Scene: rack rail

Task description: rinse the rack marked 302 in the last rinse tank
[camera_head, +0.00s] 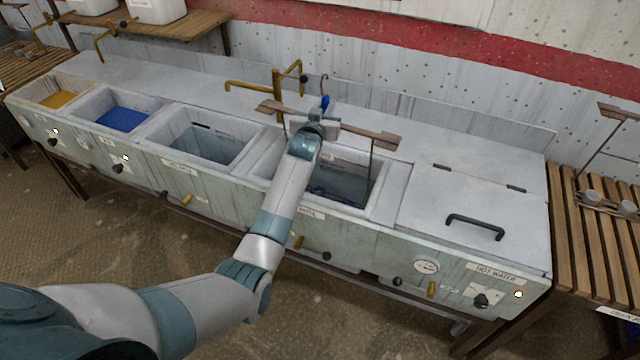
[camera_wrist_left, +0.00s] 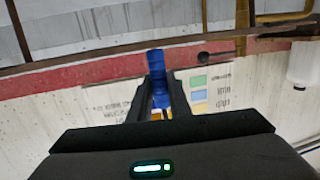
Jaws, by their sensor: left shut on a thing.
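My left gripper (camera_head: 322,121) is shut on the blue grip (camera_head: 325,103) of a rack with a brown crossbar (camera_head: 384,138). In the left wrist view the blue grip (camera_wrist_left: 156,68) stands between the fingers (camera_wrist_left: 157,98). The rack hangs upright over the open tank (camera_head: 376,208) just left of the hot water lid, its thin side rods reaching down into it. The rack's lower part is largely hidden by my arm and the tank wall. I cannot read a number on the rack. My right gripper is not in view.
To the left are another open tank (camera_head: 205,147), a blue-filled tank (camera_head: 122,119) and an orange-filled tank (camera_head: 57,99). A brass tap (camera_head: 278,92) stands behind. The hot water lid (camera_head: 470,210) is closed. Another rack (camera_head: 618,112) stands on the slatted right bench (camera_head: 566,225).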

